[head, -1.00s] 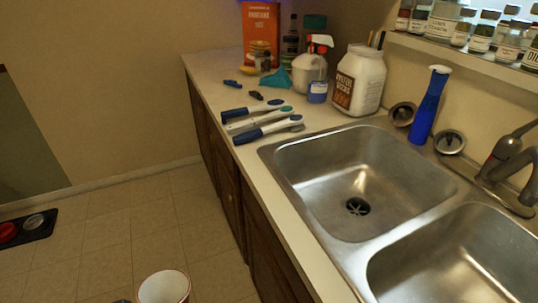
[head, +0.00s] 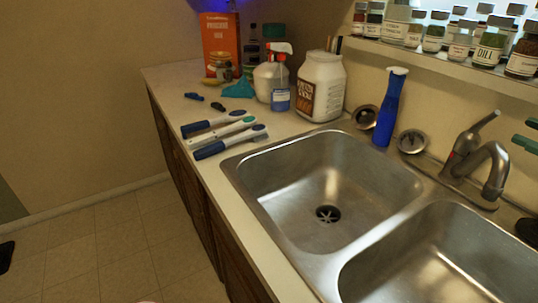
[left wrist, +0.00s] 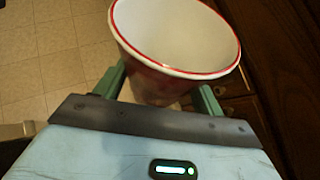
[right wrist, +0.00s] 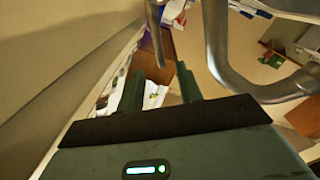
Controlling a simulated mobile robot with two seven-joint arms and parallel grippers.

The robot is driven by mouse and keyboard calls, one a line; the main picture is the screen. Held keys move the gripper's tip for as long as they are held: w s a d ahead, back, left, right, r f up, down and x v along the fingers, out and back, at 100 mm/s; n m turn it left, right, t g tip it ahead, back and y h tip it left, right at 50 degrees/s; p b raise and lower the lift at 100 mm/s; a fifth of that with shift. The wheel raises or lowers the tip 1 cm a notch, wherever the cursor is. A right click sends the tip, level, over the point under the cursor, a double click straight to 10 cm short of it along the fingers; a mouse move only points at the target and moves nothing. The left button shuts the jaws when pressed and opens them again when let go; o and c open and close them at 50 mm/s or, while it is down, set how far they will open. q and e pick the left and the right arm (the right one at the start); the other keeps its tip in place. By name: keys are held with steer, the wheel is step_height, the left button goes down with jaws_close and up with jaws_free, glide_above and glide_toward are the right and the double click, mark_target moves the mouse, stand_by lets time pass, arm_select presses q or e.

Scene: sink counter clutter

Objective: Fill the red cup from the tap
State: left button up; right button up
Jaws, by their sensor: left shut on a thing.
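The red cup (left wrist: 165,80), white inside with a red rim, shows in the left wrist view. My left gripper (left wrist: 160,88) is shut on it, one finger on each side. The cup looks empty; in the head view it is almost wholly below the bottom edge. The grey tap (head: 478,160) stands behind the sink, its lever pointing up and right and its spout curving down. My right gripper (head: 522,132) is at the right edge, right of the tap. In the right wrist view its fingers (right wrist: 158,85) are apart, with the tap (right wrist: 218,45) ahead; contact cannot be told.
The double steel sink has a left basin (head: 290,190) and a right basin (head: 440,260), both empty. A blue bottle-like object (head: 391,110) stands behind the left basin. Brushes (head: 220,130), a spray bottle (head: 273,80) and a white jar (head: 321,88) occupy the left counter. Spice jars (head: 490,45) line the shelf.

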mark_target(490, 121)
arm_select(q)
steer(key=shift+s+f+b, duration=0.2)
steer(key=shift+f+b, duration=0.2)
steer(key=shift+f, duration=0.35)
steer(key=shift+w+r, duration=0.1)
steer(key=shift+r, duration=0.2)
arm_select(e)
steer(key=shift+x, duration=2.85)
arm_select(q)
steer(key=shift+r+p, duration=0.3)
steer(key=shift+p, duration=0.05)
arm_select(e)
steer(key=shift+w+a+r, duration=0.15)
steer(key=shift+w, duration=0.45)
arm_select(q)
steer(key=shift+w+r, duration=0.15)
steer(key=shift+r, duration=0.1)
arm_select(e)
steer(key=shift+w+a, duration=0.4)
steer(key=shift+w, duration=0.25)
steer(key=shift+c, duration=0.5)
jaws_close()
